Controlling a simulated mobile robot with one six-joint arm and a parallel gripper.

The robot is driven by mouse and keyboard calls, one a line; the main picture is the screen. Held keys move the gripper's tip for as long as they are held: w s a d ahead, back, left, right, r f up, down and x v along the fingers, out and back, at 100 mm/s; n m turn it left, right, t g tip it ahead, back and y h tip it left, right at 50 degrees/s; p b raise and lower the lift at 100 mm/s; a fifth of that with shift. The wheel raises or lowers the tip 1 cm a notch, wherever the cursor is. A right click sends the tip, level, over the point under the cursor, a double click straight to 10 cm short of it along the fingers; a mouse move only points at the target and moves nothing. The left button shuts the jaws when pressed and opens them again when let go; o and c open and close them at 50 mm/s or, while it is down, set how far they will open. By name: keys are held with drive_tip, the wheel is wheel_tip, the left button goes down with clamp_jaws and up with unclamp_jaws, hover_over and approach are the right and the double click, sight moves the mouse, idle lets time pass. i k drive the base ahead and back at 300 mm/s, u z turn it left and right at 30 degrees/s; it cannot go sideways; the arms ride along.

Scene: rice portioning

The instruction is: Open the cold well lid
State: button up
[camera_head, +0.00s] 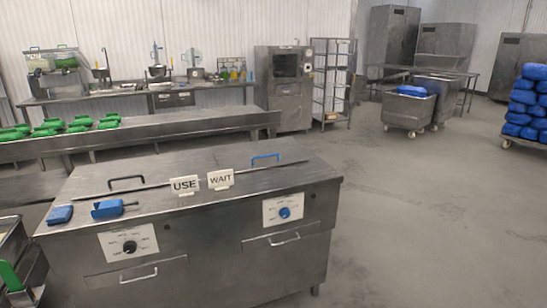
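A steel counter unit (180,222) stands in the foreground with two flat lids on its top, both lying shut. The left lid has a black bar handle (127,180), and the right lid has a blue bar handle (265,158). The right front panel carries a white dial plate with a blue knob (284,213); the left one has a black knob (130,247). The dial lettering is too small to read, so I cannot tell by label which lid is the cold well's. My gripper is not in view.
A "USE" sign (185,185) and a "WAIT" sign (221,179) stand at the unit's front edge. Two blue objects (60,215) (108,209) lie at its left front. A bench with green items (80,121) runs behind.

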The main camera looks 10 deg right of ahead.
sight(251, 159)
drive_tip(key=u, duration=0.15)
drive_tip(key=i, duration=0.6)
drive_tip(key=z, duration=0.1)
drive_tip(key=k, duration=0.5)
drive_tip(key=u, duration=0.9)
drive_tip(key=i, duration=0.35)
drive_tip(key=z, duration=0.3)
